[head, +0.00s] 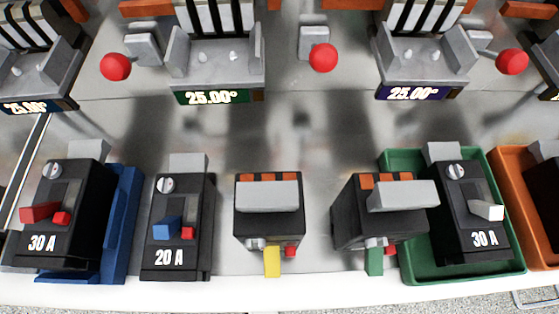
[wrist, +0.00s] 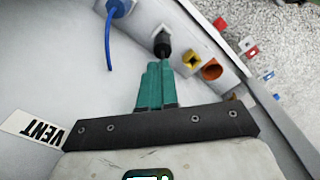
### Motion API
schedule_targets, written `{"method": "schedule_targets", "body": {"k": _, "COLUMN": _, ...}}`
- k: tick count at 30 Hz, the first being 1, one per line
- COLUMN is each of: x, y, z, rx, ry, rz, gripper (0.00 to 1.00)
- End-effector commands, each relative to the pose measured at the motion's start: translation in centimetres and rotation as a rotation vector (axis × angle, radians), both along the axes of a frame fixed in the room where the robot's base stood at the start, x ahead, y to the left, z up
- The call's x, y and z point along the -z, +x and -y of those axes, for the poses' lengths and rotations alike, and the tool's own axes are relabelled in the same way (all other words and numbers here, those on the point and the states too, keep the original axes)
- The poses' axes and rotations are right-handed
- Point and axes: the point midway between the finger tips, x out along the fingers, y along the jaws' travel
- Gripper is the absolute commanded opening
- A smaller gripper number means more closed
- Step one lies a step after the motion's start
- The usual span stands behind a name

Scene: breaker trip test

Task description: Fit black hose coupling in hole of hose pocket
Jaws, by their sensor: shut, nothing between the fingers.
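In the wrist view my gripper (wrist: 159,64) shows as two teal fingers, closed together and empty. The black hose coupling (wrist: 162,44) is just past the fingertips, at a dark opening in a pale grey-white strip that looks like the hose pocket (wrist: 140,22). I cannot tell how deep the coupling sits or whether the fingertips touch it. The fingers hide part of its near end. The head view shows neither my gripper nor the coupling.
In the wrist view, a blue fitting with a blue hose (wrist: 108,38) is left of the coupling. A yellow fitting (wrist: 191,59) and an orange fitting (wrist: 211,70) are to its right. Several breakers (head: 180,228) line the bench in the head view.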

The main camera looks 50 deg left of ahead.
Motion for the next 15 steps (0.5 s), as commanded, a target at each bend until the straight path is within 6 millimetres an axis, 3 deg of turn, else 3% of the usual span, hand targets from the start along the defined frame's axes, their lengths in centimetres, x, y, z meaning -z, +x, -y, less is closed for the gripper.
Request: {"method": "schedule_targets", "body": {"k": 15, "x": -0.48, "y": -0.55, "z": -1.15, "rx": -0.044, "ry": -0.010, "rz": -0.010, "gripper": 0.00}}
